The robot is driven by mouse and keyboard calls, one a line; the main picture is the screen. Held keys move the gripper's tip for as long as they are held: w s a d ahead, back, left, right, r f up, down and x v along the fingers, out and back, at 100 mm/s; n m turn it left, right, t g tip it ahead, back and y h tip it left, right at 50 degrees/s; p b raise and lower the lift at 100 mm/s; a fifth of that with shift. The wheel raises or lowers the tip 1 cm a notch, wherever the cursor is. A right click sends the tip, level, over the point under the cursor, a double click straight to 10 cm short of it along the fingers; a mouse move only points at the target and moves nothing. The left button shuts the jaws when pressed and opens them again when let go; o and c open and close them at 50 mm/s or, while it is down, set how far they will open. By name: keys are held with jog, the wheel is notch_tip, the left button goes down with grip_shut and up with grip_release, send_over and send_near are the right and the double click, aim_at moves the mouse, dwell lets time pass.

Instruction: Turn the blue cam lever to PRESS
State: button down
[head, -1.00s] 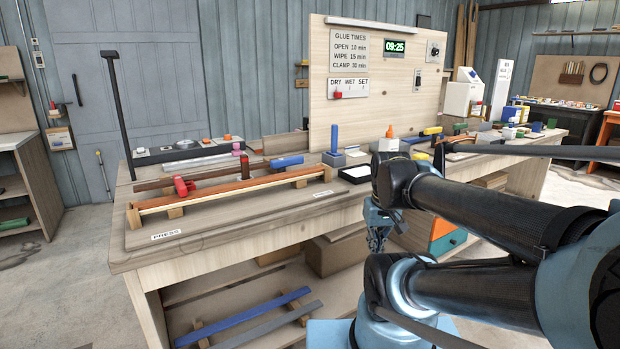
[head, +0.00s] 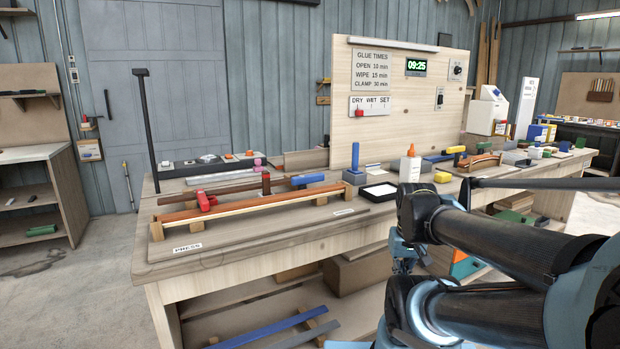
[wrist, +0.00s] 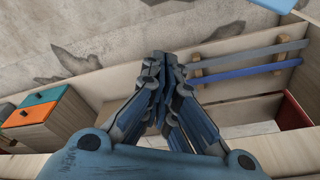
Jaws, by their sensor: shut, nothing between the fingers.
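A blue lever-like handle (head: 307,179) lies flat at the right end of a long wooden strip fixture (head: 245,205) on the workbench, in the head view. A red clamp-like piece (head: 206,201) sits on the strip's left part. A label reading PRESS (head: 187,248) is on the board's front left edge; another label (head: 344,212), too small to read, is at its right. An upright blue piece (head: 355,156) stands behind. I cannot tell for sure which blue piece is the cam lever. My gripper (head: 404,264) is shut and empty, in front of the bench, apart from these; in the wrist view (wrist: 162,62) it points downward.
A black post (head: 146,125) rises at the bench's left end. A glue bottle (head: 410,165) and black-rimmed tray (head: 381,191) stand to the right of the fixture. The lower shelf holds blue and grey strips (wrist: 245,70). Orange and teal drawers (wrist: 30,112) show in the wrist view.

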jog(key=w+a+r+n, duration=0.2)
jog(key=w+a+r, duration=0.2)
jog(key=w+r, duration=0.6)
notch_tip(320, 180, up, 19)
jog(key=n+t+y, duration=0.1)
jog(key=n+y, duration=0.1)
jog(key=n, duration=0.2)
send_over(308, 179)
jog(key=w, duration=0.7)
jog(key=shift+s+d+f, duration=0.1)
jog(key=shift+s+d, duration=0.05)
jog(key=shift+d, duration=0.2)
jog(key=x, duration=1)
jog(key=shift+f, duration=0.1)
jog(key=shift+s+d, duration=0.55)
jog(key=shift+s, duration=0.25)
jog(key=shift+s+d, duration=0.5)
jog(key=shift+s, duration=0.35)
